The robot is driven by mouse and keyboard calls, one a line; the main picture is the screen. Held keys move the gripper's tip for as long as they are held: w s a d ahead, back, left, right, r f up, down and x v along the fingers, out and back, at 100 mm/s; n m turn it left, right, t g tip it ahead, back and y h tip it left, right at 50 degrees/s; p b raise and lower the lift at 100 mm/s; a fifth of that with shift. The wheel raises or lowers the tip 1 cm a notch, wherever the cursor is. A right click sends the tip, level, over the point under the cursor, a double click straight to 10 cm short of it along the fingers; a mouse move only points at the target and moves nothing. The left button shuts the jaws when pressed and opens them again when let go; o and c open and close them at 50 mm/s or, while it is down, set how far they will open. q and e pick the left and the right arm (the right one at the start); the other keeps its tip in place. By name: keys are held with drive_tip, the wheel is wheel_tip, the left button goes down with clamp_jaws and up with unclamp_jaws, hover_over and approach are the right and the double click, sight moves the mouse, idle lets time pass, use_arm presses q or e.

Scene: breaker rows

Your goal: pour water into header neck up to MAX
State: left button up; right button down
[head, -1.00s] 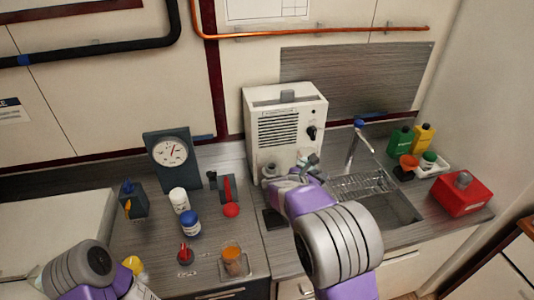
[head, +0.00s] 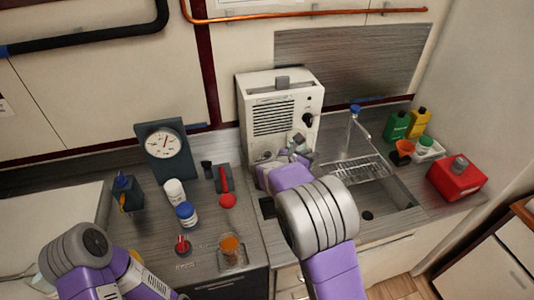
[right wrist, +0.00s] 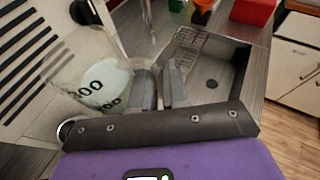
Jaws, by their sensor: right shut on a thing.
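The white grilled unit (head: 278,115) stands against the wall in the head view. My right gripper (head: 297,150) is in front of its lower right part. In the right wrist view, my right gripper (right wrist: 163,88) is shut at the wall of a clear beaker (right wrist: 92,80) with black marks, one reading 300. Pale liquid shows in the beaker. A pale ring with a dark middle (right wrist: 66,131) lies below the beaker in that view; I cannot tell if it is the header neck. No MAX mark is legible. My left arm is at the lower left, with its fingers out of view.
The sink (head: 395,215) with a wire rack (head: 352,170) and tap (head: 353,130) is right of the unit. A red container (head: 457,180) and green and yellow bottles stand beyond. A dial gauge (head: 165,149), jars (head: 186,215) and a glass of orange liquid (head: 231,251) are left.

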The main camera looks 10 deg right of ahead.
sight(297, 149)
drive_tip(key=shift+w+a+r+n+p, duration=0.15)
drive_tip(key=shift+w+r+n+p, duration=0.05)
drive_tip(key=shift+n+p, duration=0.15)
drive_tip(key=a+n+h, duration=0.1)
drive_tip(key=w+a+n+h+p, duration=0.1)
drive_tip(key=w+a+n, duration=0.1)
drive_tip(key=shift+w+r+g+h, duration=0.15)
drive_tip(key=shift+r+g+h, duration=0.15)
drive_tip(key=shift+r+h, duration=0.1)
drive_tip(key=shift+w+a+n, duration=0.2)
drive_tip(key=shift+a+n, duration=0.05)
drive_tip(key=shift+d+h, duration=0.1)
drive_tip(key=shift+h, duration=0.2)
drive_tip(key=shift+w+a+r+n, duration=0.1)
drive_tip(key=shift+w+a+n, duration=0.05)
drive_tip(key=shift+a+n, duration=0.15)
drive_tip(key=shift+d+h, duration=0.1)
drive_tip(key=shift+h, duration=0.2)
